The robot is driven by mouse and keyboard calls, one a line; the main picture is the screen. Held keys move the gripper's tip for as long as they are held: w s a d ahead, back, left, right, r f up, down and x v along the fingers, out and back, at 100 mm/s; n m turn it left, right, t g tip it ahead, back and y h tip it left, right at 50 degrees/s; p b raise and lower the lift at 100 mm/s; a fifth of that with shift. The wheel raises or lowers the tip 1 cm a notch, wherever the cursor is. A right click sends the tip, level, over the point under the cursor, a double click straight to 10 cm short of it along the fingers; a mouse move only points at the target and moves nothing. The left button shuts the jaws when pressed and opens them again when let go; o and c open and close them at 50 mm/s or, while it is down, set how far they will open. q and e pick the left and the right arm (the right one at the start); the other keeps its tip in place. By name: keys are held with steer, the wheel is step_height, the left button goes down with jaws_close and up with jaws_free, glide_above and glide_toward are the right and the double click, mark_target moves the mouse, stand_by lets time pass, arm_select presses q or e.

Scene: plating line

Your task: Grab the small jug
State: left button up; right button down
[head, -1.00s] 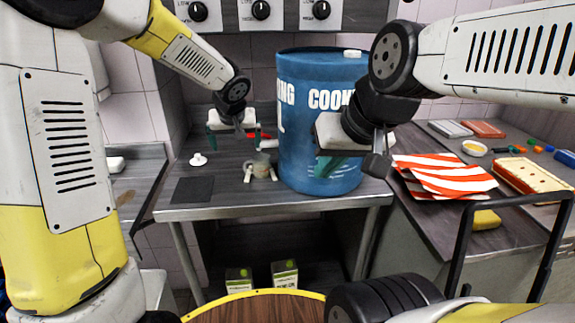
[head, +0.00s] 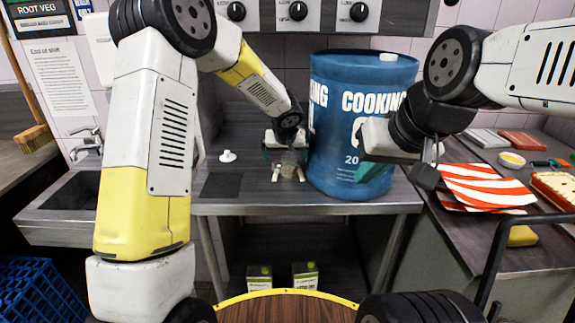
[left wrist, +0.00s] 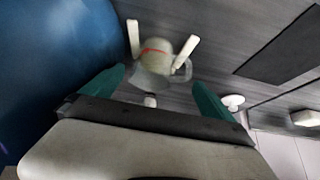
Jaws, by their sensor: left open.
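The small jug (head: 289,168) is pale and see-through and stands on the dark counter. In the left wrist view the jug (left wrist: 150,62) looks blurred, with a loop handle on its right and a red mark across it. Several short white prongs (left wrist: 185,53) surround it. My left gripper (head: 287,154) is open just behind and above the jug. In the left wrist view its teal fingertips (left wrist: 158,84) are spread wide, with the jug just beyond the gap between them. My right gripper (head: 374,165) is in front of the blue drum; its jaw gap is hidden.
A large blue cooking drum (head: 345,125) stands close right of the jug. A white knobbed object (head: 228,156) and a dark mat (head: 221,186) lie to the left. A striped cloth (head: 487,188) lies on the right counter. A sink (head: 75,190) is at far left.

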arm_select(q)
steer(key=c, duration=2.1)
jaws_close()
steer(key=shift+a, duration=0.15)
